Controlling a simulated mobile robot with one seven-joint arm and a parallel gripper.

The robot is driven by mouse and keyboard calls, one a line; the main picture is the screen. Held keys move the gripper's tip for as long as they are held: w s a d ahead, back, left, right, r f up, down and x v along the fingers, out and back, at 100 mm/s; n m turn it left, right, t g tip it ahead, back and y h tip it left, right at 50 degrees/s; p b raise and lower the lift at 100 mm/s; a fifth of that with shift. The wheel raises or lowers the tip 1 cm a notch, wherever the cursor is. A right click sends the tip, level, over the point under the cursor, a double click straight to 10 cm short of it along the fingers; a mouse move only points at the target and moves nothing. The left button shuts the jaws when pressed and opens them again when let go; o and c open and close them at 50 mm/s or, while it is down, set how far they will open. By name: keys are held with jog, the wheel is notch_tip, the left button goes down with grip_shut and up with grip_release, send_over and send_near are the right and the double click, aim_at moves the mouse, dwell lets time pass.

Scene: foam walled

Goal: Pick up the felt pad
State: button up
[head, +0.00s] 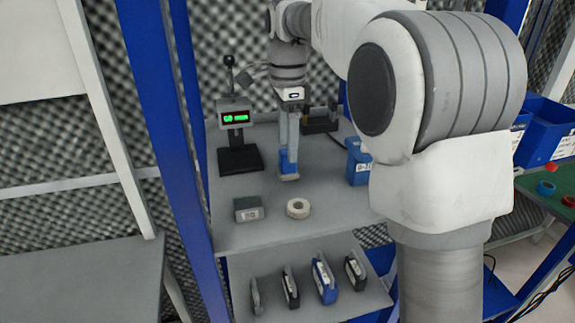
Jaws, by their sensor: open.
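My gripper (289,176) points down over the grey bench top, left of the blue labelled box. Its fingers look open, and a small blue piece (287,158) shows at their lower end. I cannot tell whether that piece lies between the fingers or behind them. No thing can be clearly made out as the felt pad. A small grey block with a label (249,209) and a pale ring-shaped roll (298,208) lie on the bench in front of the gripper.
A black stand with a green display (237,140) is at the left back of the bench (265,238). A blue box (358,162) stands at right, partly behind my arm. A lower shelf (310,308) holds several upright slim items. Blue posts flank the bench.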

aim_at(287, 164)
notch_tip(287, 164, down, 3)
jog(key=shift+f, duration=0.2)
jog(key=shift+s, duration=0.1)
grip_shut()
